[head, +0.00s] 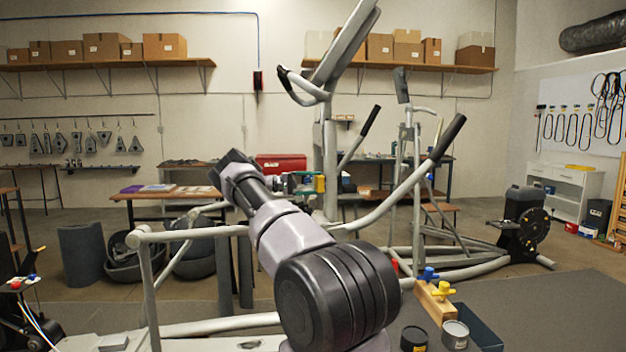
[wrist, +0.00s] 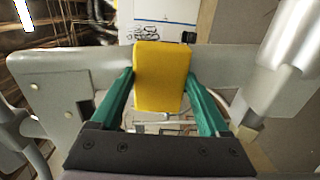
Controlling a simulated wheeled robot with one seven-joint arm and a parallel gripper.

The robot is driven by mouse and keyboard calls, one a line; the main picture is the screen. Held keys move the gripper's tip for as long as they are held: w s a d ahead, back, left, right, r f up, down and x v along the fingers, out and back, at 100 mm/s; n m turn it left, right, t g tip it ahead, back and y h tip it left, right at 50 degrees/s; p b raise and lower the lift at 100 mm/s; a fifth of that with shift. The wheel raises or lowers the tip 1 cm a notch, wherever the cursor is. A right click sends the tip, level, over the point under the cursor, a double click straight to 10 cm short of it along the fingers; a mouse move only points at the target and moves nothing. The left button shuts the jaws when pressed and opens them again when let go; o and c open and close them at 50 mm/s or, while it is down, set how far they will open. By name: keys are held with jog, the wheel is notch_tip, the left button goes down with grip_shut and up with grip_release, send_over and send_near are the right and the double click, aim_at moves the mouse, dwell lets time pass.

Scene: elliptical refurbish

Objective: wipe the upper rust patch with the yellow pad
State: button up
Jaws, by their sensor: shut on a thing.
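My gripper (wrist: 160,84) shows in the wrist view with its two green fingers on either side of the yellow pad (wrist: 159,95). The fingers are shut on the pad, and it stands out in front of them. Behind the pad is a pale grey frame part (wrist: 80,75) of the elliptical; whether the pad touches it I cannot tell. I cannot make out a rust patch in either view; the pad may hide it.
The elliptical's handlebar (head: 405,187) slants up right of my arm. A thick grey tube (wrist: 288,55) is close at right in the wrist view. A wooden block with coloured knobs (head: 434,303) and tins (head: 455,335) are at lower right. The dark mat (head: 545,310) has bare room.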

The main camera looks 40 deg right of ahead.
jog(key=shift+s+f, duration=0.2)
jog(key=shift+f, duration=1.85)
jog(key=shift+a, duration=0.1)
jog(key=v, duration=0.6)
jog(key=shift+w, duration=0.1)
jog(key=shift+v, duration=1.45)
jog(key=x, duration=0.7)
